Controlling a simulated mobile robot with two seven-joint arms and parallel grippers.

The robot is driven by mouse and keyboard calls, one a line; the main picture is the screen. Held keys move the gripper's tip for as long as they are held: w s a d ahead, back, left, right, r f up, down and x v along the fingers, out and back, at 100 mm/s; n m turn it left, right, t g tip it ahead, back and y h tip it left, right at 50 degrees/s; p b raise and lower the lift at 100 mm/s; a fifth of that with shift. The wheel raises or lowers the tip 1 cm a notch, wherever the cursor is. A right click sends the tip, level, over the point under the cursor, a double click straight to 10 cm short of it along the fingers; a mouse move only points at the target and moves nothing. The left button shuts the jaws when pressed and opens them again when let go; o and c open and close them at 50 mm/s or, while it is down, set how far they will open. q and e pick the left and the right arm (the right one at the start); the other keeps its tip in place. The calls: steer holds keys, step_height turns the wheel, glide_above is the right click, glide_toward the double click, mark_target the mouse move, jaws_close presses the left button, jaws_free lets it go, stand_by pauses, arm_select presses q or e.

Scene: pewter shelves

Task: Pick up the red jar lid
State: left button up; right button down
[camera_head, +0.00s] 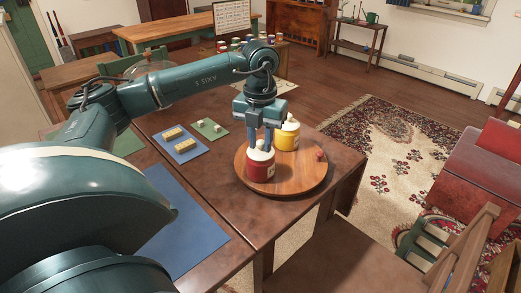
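A red jar (260,171) with a pale cream lid (261,155) stands upright on a round wooden tray (294,184). My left gripper (260,146) points down right over this lid, with a finger on either side of its top. Whether the fingers press on the lid cannot be told at this size. The lid sits on the jar, with no visible gap. A yellow jar (287,139) with a pale lid stands just behind and to the right, partly hidden by the gripper. My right gripper is not in view.
A small red object (319,155) lies on the tray's right side. Left of the tray are a blue mat (184,155) with yellowish blocks and a green mat (208,126) with pale blocks. A larger blue mat (190,228) lies nearer. A wooden chair (464,250) stands at lower right.

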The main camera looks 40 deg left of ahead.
arm_select(q)
steer(key=shift+f, duration=0.15)
jaws_close()
